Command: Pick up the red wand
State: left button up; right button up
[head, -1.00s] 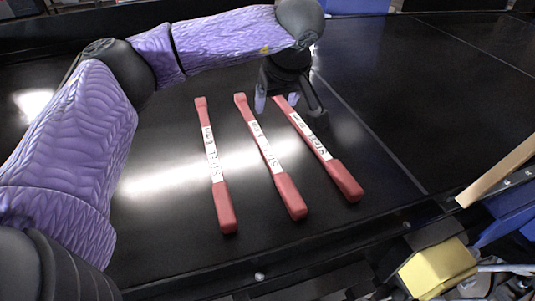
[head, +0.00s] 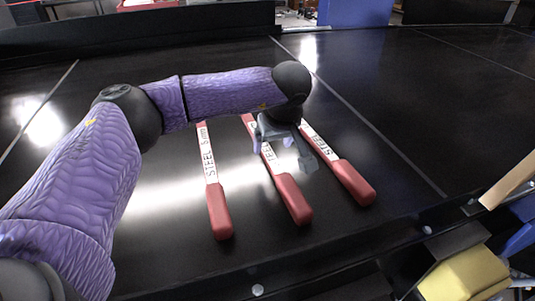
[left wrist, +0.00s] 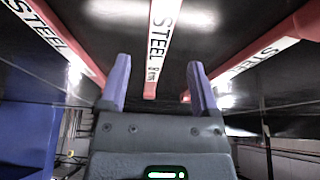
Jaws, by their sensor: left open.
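Three red wands with white "STEEL" labels lie side by side on the black conveyor: a left wand (head: 218,208), a middle wand (head: 292,199) and a right wand (head: 352,181). My left gripper (head: 283,152) is open and empty over the middle wand, hiding part of its label. In the left wrist view, the middle wand (left wrist: 152,88) lines up with the gap between the two fingers (left wrist: 158,68), apart from both. The other two wands show at either side there. The height gap to the wand is hard to tell. My right gripper is not seen.
The black conveyor surface (head: 410,100) is clear to the right of the wands, with bright light reflections. A yellow block (head: 463,276) and a wooden piece (head: 508,182) are at the lower right, beyond the conveyor's near edge.

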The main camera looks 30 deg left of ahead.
aim_at(270, 154)
pick_arm(q)
jog(key=x, duration=0.5)
jog(key=shift+w+a, duration=0.15)
jog(key=shift+w, duration=0.05)
jog(key=shift+r, duration=0.15)
grip_shut()
